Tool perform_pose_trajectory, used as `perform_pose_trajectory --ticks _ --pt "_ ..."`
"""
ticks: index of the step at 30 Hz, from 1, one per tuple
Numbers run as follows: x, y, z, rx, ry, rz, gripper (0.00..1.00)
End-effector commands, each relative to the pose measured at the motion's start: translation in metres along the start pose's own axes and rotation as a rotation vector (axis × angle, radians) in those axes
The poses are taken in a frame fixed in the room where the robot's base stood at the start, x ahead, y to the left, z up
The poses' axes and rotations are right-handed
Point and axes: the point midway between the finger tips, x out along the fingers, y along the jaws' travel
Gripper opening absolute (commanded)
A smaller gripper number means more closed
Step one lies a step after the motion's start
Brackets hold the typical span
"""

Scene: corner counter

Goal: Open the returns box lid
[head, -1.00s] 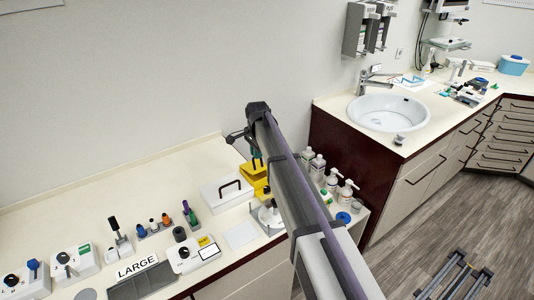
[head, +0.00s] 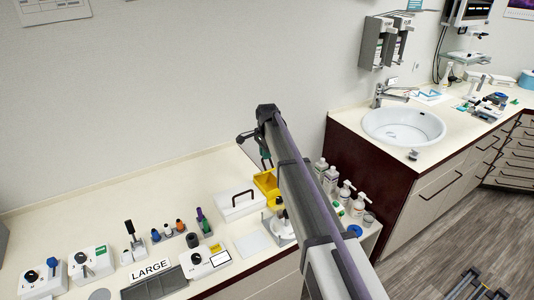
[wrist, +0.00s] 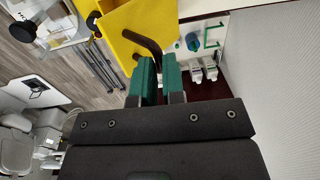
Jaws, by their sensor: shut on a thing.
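The yellow box (head: 266,184) stands on the counter beside the white box, partly hidden behind my arm in the head view. Its yellow panel (wrist: 142,22) fills the upper middle of the wrist view, with a dark bar handle (wrist: 143,41) in front of it. My gripper (wrist: 159,68) has green fingers closed around the lower end of this handle. In the head view my gripper (head: 266,158) is just above the yellow box, mostly hidden by my arm. How far the lid is raised cannot be told clearly.
A white box (head: 238,204) with a dark handle stands just left of the yellow box. Pump bottles (head: 345,192) stand to the right, below the sink (head: 404,126). Small devices line the counter's front left. The wall is close behind.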

Motion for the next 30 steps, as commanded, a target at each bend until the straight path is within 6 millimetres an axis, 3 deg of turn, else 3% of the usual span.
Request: perform_pose_trajectory --ticks 3,4,12,23,26,30 --pt "0.003 -0.003 0.002 -0.002 -0.002 -0.006 0.00" --pt "0.003 -0.003 0.002 -0.002 -0.002 -0.005 0.11" --pt "0.002 -0.003 0.001 -0.002 -0.001 -0.005 0.36" --pt "0.000 -0.002 0.001 -0.001 -0.001 -0.003 0.36" --pt "-0.009 -0.001 0.001 -0.001 -0.001 -0.003 0.36" --pt "-0.036 -0.001 0.001 -0.001 -0.001 -0.002 0.36"
